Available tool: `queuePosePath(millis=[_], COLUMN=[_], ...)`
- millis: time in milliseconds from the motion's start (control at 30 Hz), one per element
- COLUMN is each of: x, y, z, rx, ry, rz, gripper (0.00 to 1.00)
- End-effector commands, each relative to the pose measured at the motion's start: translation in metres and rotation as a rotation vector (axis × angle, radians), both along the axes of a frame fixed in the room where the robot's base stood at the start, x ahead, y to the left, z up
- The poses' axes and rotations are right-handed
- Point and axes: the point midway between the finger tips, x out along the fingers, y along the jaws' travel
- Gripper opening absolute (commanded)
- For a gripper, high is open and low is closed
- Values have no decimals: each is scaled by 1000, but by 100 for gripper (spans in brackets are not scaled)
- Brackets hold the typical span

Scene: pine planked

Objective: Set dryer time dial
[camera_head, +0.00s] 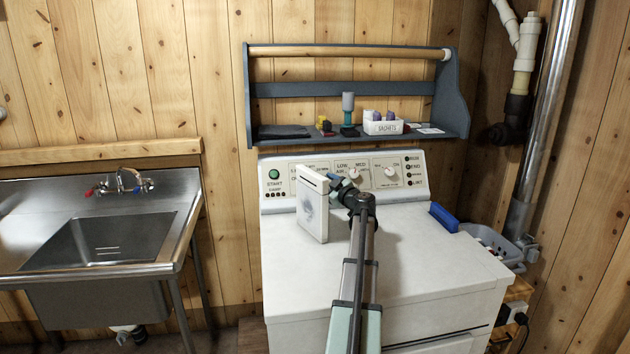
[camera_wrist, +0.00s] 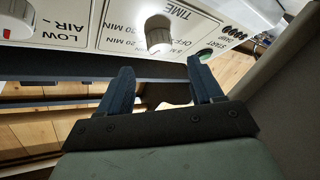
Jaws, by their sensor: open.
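The white dryer (camera_head: 420,240) has a control panel across its back. The time dial (camera_wrist: 158,36), a pale round knob under the word TIME, shows in the wrist view, which is turned upside down. It lies beyond the gap between my fingertips. My gripper (camera_wrist: 161,66) is open with nothing between its blue fingers, and I see no contact with the dial. In the head view my gripper (camera_head: 334,182) is close in front of the panel. The time dial is hidden there behind the gripper and an upright white slab (camera_head: 312,205).
The slab stands close left of my gripper. A green start button (camera_head: 274,174) and other knobs (camera_head: 390,172) flank the dial area. A blue shelf (camera_head: 290,143) with small items hangs above. A steel sink (camera_head: 100,240) is at left. The dryer's right top is mostly clear.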

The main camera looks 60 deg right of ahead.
Motion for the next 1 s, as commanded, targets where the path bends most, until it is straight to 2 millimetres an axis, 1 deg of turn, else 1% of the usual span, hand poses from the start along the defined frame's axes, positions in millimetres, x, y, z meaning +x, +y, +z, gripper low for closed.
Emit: queuePosePath(millis=[33, 200, 400, 600, 867, 1000], x=[10, 36, 55, 62, 62, 62], y=[-6, -14, -21, -23, -22, -22], z=[0, 0, 0, 0, 0, 0], rx=[0, 0, 0, 0, 0, 0], ry=[0, 0, 0, 1, 1, 1], rz=[1, 1, 1, -1, -1, -1], gripper=[66, 66, 66, 66, 66, 53])
